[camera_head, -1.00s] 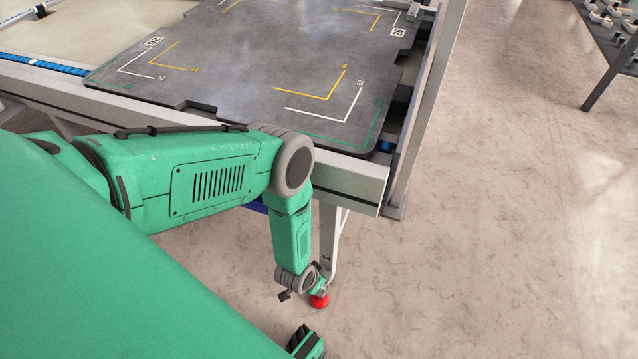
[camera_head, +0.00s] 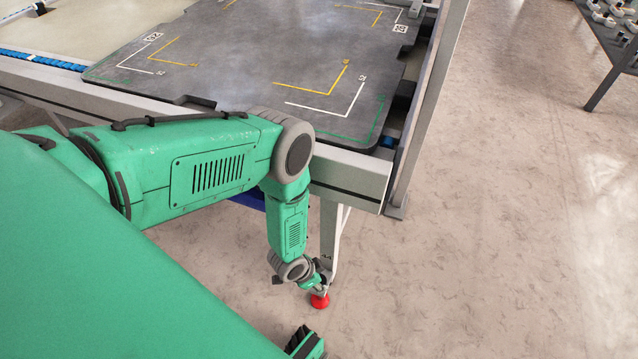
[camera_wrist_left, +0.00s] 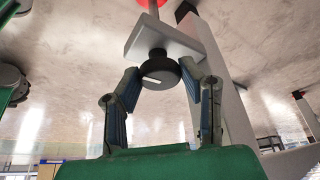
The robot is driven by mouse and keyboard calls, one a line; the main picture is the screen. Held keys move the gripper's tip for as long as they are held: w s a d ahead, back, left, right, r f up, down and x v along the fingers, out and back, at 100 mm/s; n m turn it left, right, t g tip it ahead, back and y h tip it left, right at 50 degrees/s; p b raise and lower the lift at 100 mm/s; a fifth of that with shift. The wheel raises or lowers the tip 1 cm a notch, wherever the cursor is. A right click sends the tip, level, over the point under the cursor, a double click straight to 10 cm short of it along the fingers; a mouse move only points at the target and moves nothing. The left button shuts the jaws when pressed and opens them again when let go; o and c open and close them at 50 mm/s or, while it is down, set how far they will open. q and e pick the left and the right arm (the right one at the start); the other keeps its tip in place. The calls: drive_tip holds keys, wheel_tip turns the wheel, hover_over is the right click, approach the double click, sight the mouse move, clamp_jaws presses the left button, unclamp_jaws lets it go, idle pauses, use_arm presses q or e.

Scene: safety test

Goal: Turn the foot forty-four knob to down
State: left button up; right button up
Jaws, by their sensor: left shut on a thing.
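The foot forty-four knob (camera_wrist_left: 160,71) is a round black knob with a white pointer line on its face. It sits on a light grey block (camera_wrist_left: 168,40) by the table leg (camera_wrist_left: 228,90). My left gripper (camera_wrist_left: 162,76) has one finger on each side of the knob and is shut on it. The pointer line slants in the left wrist view; I cannot read any label beside it. In the head view my left gripper (camera_head: 318,283) is low beside the table leg (camera_head: 330,235), just above a red foot (camera_head: 320,300); the knob is hidden there.
The table (camera_head: 350,185) carries a dark marked plate (camera_head: 235,75) above my left forearm. Open floor (camera_head: 480,240) lies to the right. A dark rack (camera_head: 612,60) with small parts stands at the upper right. The red foot also shows in the left wrist view (camera_wrist_left: 150,3).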

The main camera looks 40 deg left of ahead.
use_arm(q)
drive_tip(key=o, duration=1.1)
drive_tip(key=shift+o, duration=0.2)
drive_tip(key=v, duration=1.1)
drive_tip(key=shift+s+r, duration=0.25)
drive_tip(key=shift+r, duration=0.1)
drive_tip(key=shift+a, duration=0.15)
